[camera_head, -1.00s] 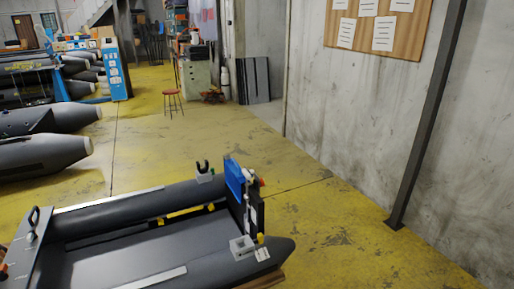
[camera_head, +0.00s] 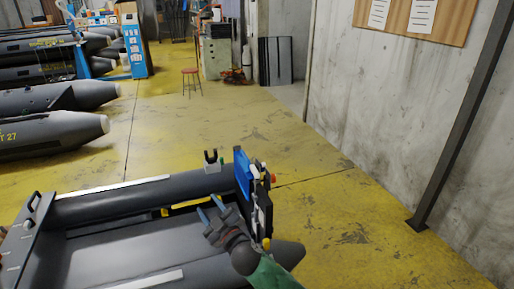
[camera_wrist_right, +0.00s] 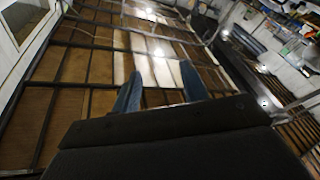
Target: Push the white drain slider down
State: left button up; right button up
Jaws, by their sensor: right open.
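A grey inflatable boat (camera_head: 120,192) lies in the lower left of the head view. At its right end stands a transom board with a blue panel (camera_head: 242,172) and dark and light fittings. I cannot make out the white drain slider for certain among them. My right gripper (camera_head: 210,208) is open and empty, over the inside of the boat, left of the transom and apart from it. Its arm comes up from the bottom and hides part of the near tube. In the right wrist view the two blue fingers (camera_wrist_right: 158,88) are spread, with nothing between them.
More grey boats (camera_head: 50,135) lie at the left. A red stool (camera_head: 190,78) and a grey cabinet (camera_head: 214,58) stand farther back. A dark post (camera_head: 455,145) stands by the concrete wall at the right. The yellow floor (camera_head: 225,120) beyond the boat is clear.

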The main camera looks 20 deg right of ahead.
jog(key=a+r+n+g+y, duration=1.1)
jog(key=n+y, duration=0.3)
jog(key=n, duration=0.5)
jog(key=n+g+h, duration=0.7)
jog(key=g+h, duration=0.1)
jog(key=h, duration=1.2)
send_over(255, 169)
jog(key=shift+s+a+f, duration=0.1)
jog(key=shift+a+f, duration=0.2)
jog(key=shift+f, duration=0.35)
jog(key=shift+d+h, duration=0.3)
jog(key=shift+f+b, duration=0.3)
jog(key=shift+f, duration=0.15)
notch_tip(255, 169, down, 5)
jog(key=shift+b, duration=0.6)
notch_tip(255, 169, down, 3)
jog(key=b, duration=0.2)
jog(key=shift+f+b, duration=0.2)
jog(key=shift+b, duration=0.1)
pick_arm(q)
jog(key=w+d+r, duration=0.2)
jog(key=w+r, duration=0.1)
jog(key=r, duration=0.5)
jog(key=w+d+r, duration=0.2)
jog(key=r, duration=0.7)
jog(key=shift+w+r, duration=0.25)
jog(key=shift+w, duration=0.15)
pick_arm(e)
jog(key=shift+f, duration=0.2)
